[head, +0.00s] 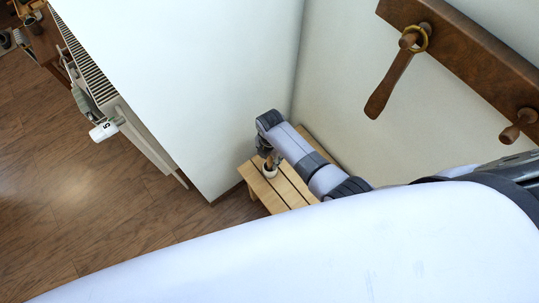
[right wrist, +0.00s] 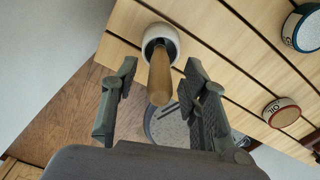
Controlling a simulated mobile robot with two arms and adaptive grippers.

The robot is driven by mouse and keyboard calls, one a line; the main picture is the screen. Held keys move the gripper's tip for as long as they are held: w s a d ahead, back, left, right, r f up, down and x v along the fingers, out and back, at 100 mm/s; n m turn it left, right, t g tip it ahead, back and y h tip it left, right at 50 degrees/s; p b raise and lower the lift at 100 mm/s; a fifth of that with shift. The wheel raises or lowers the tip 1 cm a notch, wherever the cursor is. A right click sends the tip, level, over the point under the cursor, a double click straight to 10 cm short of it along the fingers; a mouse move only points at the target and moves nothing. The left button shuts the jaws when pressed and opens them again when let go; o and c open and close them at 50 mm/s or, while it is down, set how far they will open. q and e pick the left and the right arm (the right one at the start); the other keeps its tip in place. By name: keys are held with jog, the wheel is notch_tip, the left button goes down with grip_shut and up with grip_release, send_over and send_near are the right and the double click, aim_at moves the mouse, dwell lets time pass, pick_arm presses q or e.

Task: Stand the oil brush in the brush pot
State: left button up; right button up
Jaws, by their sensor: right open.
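The white brush pot (right wrist: 153,33) stands on a slatted wooden bench and also shows small in the head view (head: 270,174). The oil brush (right wrist: 160,78) shows as a plain wooden handle rising from the pot's mouth, a little tilted; its bristle end is hidden inside the pot. My right gripper (right wrist: 158,80) is open, with one finger on each side of the handle and a gap to both. In the head view my right gripper (head: 265,152) is over the pot, partly hidden by its own arm. My left gripper is in no view.
The slatted bench (head: 295,188) sits in the wall corner. A wall rail (head: 463,55) has pegs and a hanging wooden tool (head: 388,88). A radiator (head: 85,60) stands left.

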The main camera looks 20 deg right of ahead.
notch_tip(320, 180, up, 12)
jog(key=shift+w+d, duration=0.1)
dwell(0.6)
dwell(0.4)
dwell(0.5)
